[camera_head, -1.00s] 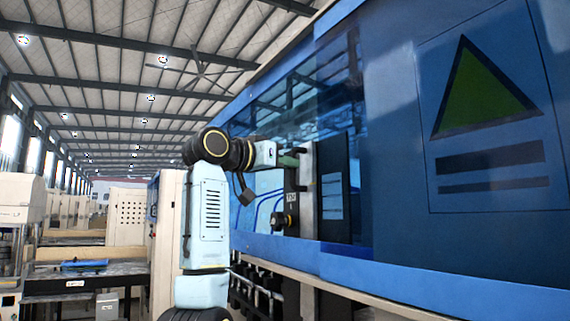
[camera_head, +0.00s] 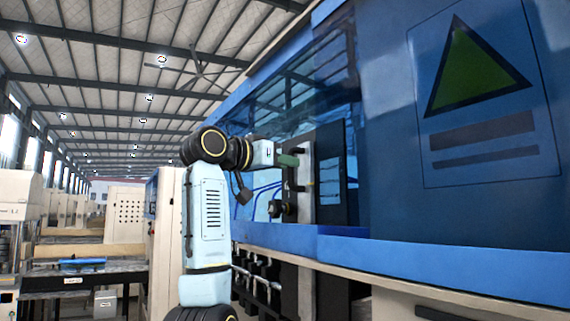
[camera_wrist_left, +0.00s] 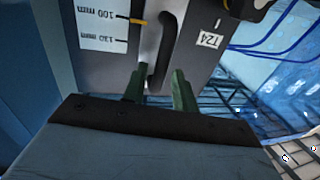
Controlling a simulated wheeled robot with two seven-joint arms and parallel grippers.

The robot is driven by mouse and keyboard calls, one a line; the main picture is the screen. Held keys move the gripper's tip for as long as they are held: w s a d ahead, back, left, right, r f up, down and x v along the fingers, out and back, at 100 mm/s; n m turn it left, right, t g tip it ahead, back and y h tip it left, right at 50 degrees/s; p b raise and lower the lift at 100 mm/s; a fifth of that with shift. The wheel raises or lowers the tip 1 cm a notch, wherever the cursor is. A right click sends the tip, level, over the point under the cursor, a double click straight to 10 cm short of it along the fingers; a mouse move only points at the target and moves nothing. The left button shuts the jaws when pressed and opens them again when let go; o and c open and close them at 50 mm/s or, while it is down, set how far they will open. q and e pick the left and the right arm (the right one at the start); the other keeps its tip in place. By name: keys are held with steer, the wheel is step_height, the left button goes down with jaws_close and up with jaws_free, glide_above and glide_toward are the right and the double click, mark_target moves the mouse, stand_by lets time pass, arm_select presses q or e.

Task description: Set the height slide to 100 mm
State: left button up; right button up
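A yellow pointer (camera_wrist_left: 139,21) lies about in line with the 100 mm mark of the white scale (camera_wrist_left: 98,25); 130 mm is marked below. My left gripper (camera_wrist_left: 160,72) is open, its green fingers apart at either side of the handle's lower end; I cannot tell if they touch it. In the head view the left gripper (camera_head: 289,160) is at the slide plate (camera_head: 304,185). My right gripper is not in view.
A black knob (camera_head: 281,209) sits below the handle. The blue machine front (camera_head: 480,225) fills the right, with a ledge (camera_head: 400,252) along its lower edge. Blue cables (camera_wrist_left: 285,35) run beside the plate. Open hall and benches (camera_head: 85,270) lie at the left.

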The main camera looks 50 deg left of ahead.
arm_select(q)
steer(key=shift+o, duration=0.6)
steer(key=s+b, duration=0.4)
steer(key=s, duration=0.9)
steer(key=shift+s, duration=0.2)
